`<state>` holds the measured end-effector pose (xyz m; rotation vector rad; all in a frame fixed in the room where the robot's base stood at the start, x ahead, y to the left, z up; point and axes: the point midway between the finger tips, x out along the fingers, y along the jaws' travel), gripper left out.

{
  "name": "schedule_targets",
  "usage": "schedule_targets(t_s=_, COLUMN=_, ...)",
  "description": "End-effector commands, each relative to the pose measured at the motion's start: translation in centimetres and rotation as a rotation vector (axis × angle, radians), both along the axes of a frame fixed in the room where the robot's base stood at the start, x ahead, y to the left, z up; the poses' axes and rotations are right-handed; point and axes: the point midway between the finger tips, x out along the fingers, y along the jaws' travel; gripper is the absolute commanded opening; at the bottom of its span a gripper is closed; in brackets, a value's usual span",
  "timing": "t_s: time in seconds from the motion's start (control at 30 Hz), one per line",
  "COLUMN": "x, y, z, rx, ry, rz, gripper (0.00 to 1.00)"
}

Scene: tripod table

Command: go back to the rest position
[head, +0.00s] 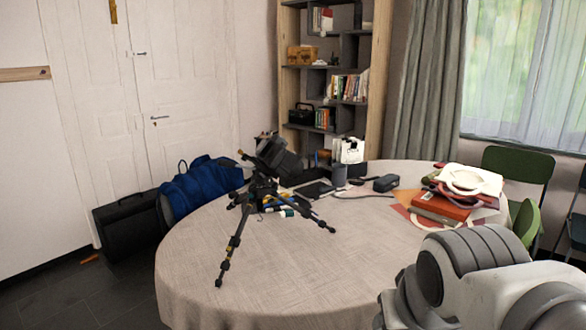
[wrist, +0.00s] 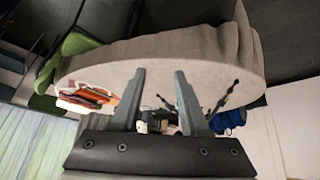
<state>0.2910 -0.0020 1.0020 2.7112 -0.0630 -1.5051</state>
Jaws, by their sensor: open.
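My gripper (wrist: 160,78) shows in the wrist view with its two grey fingers apart and nothing between them. It is away from the table, which appears upside down beyond the fingers. In the head view, white and grey links of my arm fill the lower right corner, and the gripper itself is not seen there. The round table (head: 240,285) has a light cloth. A small black tripod (head: 262,190) stands on its left part with legs spread. The tripod's legs also show in the wrist view (wrist: 228,95), right of the fingers.
Red books (head: 440,207) with a white ring-shaped item lie at the table's right. A black device (head: 385,183) and a dark cup (head: 339,175) stand at the back. Green chairs (head: 518,165) are at the right. A blue bag (head: 200,180) is left. The table's front is clear.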

Motion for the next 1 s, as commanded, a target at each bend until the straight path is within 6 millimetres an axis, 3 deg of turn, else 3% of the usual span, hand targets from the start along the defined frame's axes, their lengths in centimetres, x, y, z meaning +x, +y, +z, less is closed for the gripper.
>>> schedule_targets(t_s=0.13, x=-4.6, y=0.2, z=-1.7, rx=0.057, ry=0.060, rz=0.014, gripper=0.45)
schedule_targets(t_s=0.17, x=-4.8, y=0.3, z=-0.7, rx=0.061, ry=0.067, rz=0.017, gripper=0.45)
schedule_targets(t_s=0.2, x=-4.6, y=0.3, z=0.9, rx=0.058, ry=0.067, rz=0.017, gripper=0.45)
schedule_targets(t_s=0.37, x=-4.5, y=0.2, z=4.3, rx=0.056, ry=0.067, rz=0.015, gripper=0.45)
schedule_targets(t_s=0.7, x=-4.5, y=0.2, z=13.0, rx=0.055, ry=0.066, rz=0.015, gripper=0.45)
schedule_targets(t_s=0.83, x=-4.4, y=0.2, z=15.2, rx=0.055, ry=0.066, rz=0.015, gripper=0.45)
schedule_targets(t_s=1.0, x=-4.4, y=0.2, z=16.5, rx=0.055, ry=0.066, rz=0.015, gripper=0.45)
